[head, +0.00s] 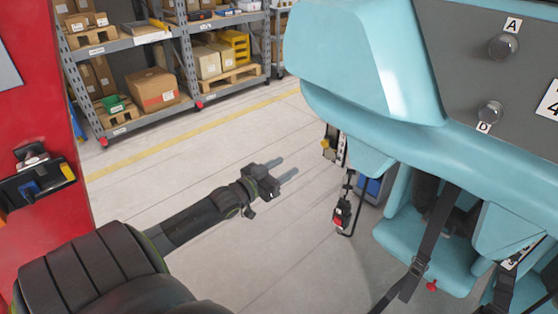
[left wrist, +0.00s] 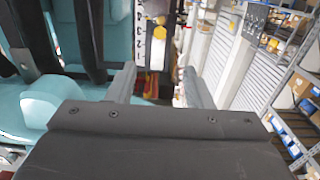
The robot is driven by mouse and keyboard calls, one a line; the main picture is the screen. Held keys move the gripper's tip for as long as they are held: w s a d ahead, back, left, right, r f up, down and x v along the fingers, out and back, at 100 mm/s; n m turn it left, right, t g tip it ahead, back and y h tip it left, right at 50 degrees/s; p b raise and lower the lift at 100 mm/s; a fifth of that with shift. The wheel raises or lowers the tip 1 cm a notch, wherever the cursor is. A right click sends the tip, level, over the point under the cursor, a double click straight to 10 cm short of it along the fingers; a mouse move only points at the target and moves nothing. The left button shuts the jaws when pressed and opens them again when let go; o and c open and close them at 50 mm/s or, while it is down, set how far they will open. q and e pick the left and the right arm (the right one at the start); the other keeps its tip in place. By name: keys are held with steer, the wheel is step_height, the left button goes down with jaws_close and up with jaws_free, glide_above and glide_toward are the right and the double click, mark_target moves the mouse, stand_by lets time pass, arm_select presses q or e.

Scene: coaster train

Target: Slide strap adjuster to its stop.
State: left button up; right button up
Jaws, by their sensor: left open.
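A black strap (head: 437,232) hangs in front of the teal coaster seat (head: 425,245). A dark buckle on it (head: 418,266), which looks like the strap adjuster, sits low on the strap; its stop cannot be made out. My left gripper (head: 282,171) is open and empty, in the air over the floor to the left of the seat and apart from the strap. Its two fingers also show in the left wrist view (left wrist: 160,84), spread apart with nothing held between them. Dark straps (left wrist: 90,40) show at the upper left there. My right gripper is not in view.
A hanging fitting with a red part (head: 341,212) and a numbered strip (left wrist: 140,35) beside a yellow part (left wrist: 157,53) are near the car's left side. A teal car body with a grey panel (head: 460,50) overhangs the seat. Shelves (head: 150,75) stand behind; the floor between is clear.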

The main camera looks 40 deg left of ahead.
arm_select(q)
steer(key=shift+s, duration=0.6)
stand_by(0.4)
